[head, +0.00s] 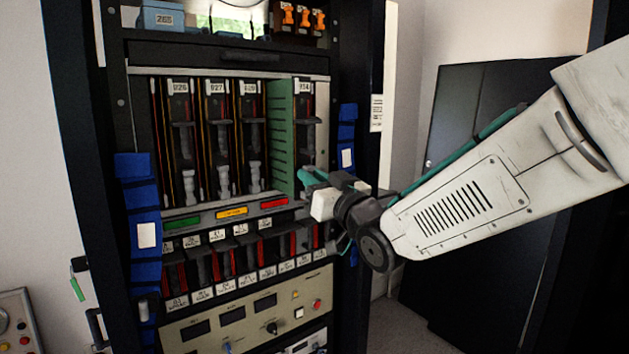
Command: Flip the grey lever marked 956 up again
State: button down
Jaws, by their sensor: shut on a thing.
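A row of tall slots in the rack holds grey levers. Three light grey handles, one of them the middle handle (223,178), hang low in the left slots. The rightmost slot has a small label (303,86) that is too blurred for me to read surely as 956. My gripper (306,180), with teal fingers, is at the low end of that slot. It is shut on a grey lever there, whose handle is mostly hidden behind the fingers and wrist.
A green slotted panel (281,135) stands just left of the rightmost slot. Below are coloured tags, a lower row of labelled levers and a beige control panel (245,312). Blue padding (347,140) lines the rack's right post. A dark cabinet (480,110) stands behind my arm.

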jog(key=shift+w, duration=0.1)
dwell(0.3)
jog(key=c, duration=1.3)
grip_release()
jog(key=shift+c, duration=0.2)
jog(key=v, duration=0.7)
jog(key=shift+s+d, duration=0.2)
jog(key=shift+s, duration=0.2)
